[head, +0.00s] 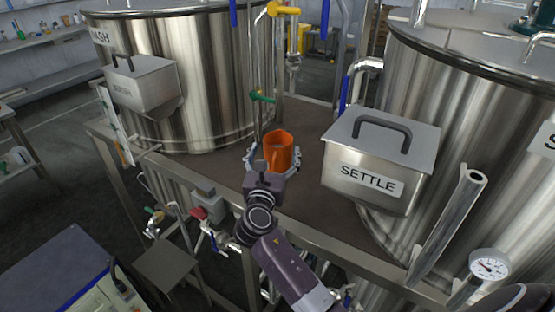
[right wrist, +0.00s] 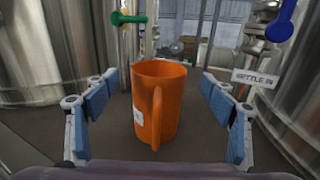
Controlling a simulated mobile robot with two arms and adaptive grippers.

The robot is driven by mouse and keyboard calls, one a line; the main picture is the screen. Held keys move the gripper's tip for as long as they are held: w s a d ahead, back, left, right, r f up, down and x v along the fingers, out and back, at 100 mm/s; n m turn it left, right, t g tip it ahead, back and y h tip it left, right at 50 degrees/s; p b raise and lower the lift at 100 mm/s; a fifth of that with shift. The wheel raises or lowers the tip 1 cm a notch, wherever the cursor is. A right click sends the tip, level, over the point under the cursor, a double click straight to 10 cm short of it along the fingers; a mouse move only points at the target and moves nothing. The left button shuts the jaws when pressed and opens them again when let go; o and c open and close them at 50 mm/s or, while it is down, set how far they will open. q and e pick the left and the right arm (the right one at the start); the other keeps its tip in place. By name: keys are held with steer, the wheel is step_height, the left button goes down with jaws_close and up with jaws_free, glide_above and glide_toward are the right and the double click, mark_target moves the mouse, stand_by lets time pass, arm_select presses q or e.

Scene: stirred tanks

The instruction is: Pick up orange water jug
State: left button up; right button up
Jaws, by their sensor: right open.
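The orange water jug (head: 279,150) stands upright on the brown deck between the two big tanks in the head view. In the right wrist view the jug (right wrist: 168,100) is in the middle, its handle facing the camera and a white label at its lower left. My right gripper (head: 272,158) is open, with its fingers on either side of the jug. In the right wrist view the blue finger pads of the gripper (right wrist: 160,110) stand apart from the jug, with gaps on both sides. My left gripper is not in view.
A steel box marked SETTLE (head: 385,155) hangs on the right tank (head: 475,100), close to the right of the jug. The left tank (head: 200,80) stands to its left. A green-handled valve (head: 262,97) and pipes rise behind the jug. The deck (head: 225,168) is bare around it.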

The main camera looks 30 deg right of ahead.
mark_target(280, 133)
steer(key=shift+w+d, duration=0.4)
steer(key=shift+w, duration=0.15)
steer(key=x, duration=0.1)
steer(key=p+x, duration=0.1)
steer(key=x, duration=0.1)
steer(key=shift+f, duration=0.3)
steer(key=shift+w+d, duration=0.35)
steer(key=shift+w, duration=0.2)
steer(key=c, duration=2)
steer(key=shift+r, duration=0.1)
jaws_close()
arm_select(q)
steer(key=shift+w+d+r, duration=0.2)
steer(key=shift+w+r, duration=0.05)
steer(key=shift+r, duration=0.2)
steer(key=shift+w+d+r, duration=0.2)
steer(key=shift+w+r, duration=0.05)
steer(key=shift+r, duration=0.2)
